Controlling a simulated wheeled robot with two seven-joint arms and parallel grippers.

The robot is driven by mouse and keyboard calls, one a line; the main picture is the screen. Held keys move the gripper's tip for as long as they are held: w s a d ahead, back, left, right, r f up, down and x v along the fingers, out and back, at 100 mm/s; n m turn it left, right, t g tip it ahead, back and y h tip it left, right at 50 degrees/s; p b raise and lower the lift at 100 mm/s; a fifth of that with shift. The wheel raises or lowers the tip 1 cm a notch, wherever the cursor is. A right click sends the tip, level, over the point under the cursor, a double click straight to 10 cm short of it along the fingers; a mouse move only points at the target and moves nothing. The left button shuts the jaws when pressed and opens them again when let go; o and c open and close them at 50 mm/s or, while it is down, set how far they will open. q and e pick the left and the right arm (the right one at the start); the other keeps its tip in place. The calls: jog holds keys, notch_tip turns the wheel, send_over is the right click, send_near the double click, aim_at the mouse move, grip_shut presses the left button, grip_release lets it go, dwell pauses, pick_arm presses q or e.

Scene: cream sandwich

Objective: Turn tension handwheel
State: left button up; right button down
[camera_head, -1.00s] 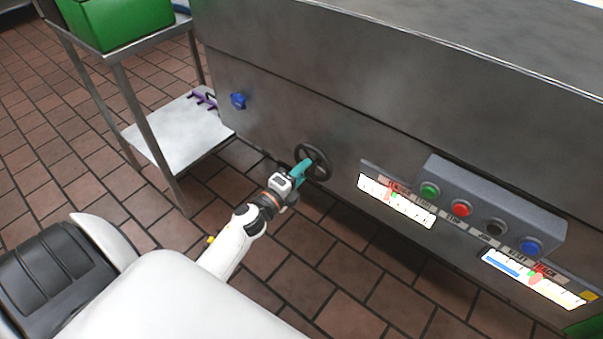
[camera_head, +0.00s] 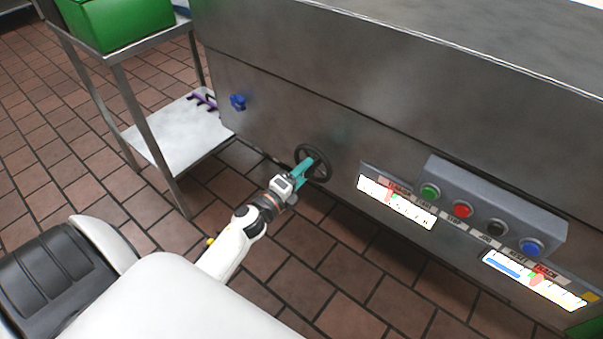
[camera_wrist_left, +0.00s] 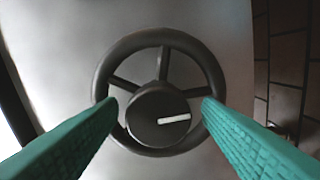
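The black tension handwheel (camera_head: 325,160) is on the steel machine front, left of the control panel. In the left wrist view the handwheel (camera_wrist_left: 158,37) faces me, with thin spokes and a round hub knob (camera_wrist_left: 148,112) bearing a white mark that points right. My left gripper (camera_head: 309,162) is at the wheel. Its teal fingers (camera_wrist_left: 160,101) are spread apart, one on each side of the hub, their tips overlapping the rim's left and right sides in the picture. Whether they touch the rim cannot be told. My right gripper is out of view.
A tension scale (camera_head: 396,201) with a red mark lies right of the wheel, below a button box (camera_head: 493,205). A second scale (camera_head: 533,280) is further right. A blue knob (camera_head: 238,102) is left of the wheel. A steel table (camera_head: 170,140) holds a green crate (camera_head: 118,22).

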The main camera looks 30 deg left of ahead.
pick_arm(q)
jog(key=s+a+p, duration=0.1)
jog(key=s, duration=1.1)
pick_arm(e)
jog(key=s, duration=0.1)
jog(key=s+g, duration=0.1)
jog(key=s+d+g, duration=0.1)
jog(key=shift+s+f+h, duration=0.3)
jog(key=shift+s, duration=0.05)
pick_arm(q)
jog(key=shift+w, duration=0.1)
